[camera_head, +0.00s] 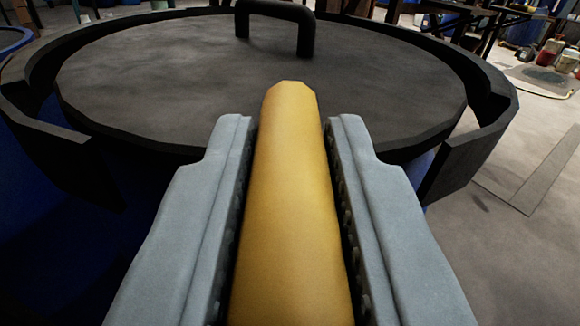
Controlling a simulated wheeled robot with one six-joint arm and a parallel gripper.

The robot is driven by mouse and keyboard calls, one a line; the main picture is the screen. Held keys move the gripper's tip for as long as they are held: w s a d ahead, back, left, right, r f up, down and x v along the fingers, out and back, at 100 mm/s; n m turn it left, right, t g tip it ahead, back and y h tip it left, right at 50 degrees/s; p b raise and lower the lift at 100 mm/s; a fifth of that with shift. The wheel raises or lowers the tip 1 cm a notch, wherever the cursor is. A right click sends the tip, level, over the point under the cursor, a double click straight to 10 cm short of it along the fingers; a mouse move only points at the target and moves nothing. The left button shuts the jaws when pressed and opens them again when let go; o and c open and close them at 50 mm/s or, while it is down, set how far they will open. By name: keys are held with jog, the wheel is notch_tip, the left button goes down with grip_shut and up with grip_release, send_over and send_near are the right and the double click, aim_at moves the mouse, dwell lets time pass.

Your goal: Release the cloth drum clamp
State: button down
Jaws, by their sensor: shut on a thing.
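My gripper (290,135) is shut on a yellow bar (288,200), with one grey jaw on each side. The bar looks like the clamp's handle; its near end runs out of the bottom of the view. The bar points toward a blue drum (60,240) with a dark grey lid (200,80). A black clamp ring (460,160) runs around the lid's rim. The ring is open at the front, its two ends standing apart on either side of the gripper. Where the bar joins the ring is hidden.
A black handle (305,35) stands up from the lid. Another blue rim (12,40) shows at the far left. Bare floor (540,190) lies to the right. Jars (550,52) stand at the back right, near dark furniture legs.

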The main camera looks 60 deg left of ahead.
jog(key=shift+r+n+g+y, duration=0.15)
jog(key=shift+n+g+y, duration=0.3)
jog(key=shift+g, duration=0.25)
jog(key=c, duration=1.3)
grip_release()
jog(key=v, duration=1.7)
jog(key=shift+d, duration=0.2)
jog(key=shift+s, duration=0.1)
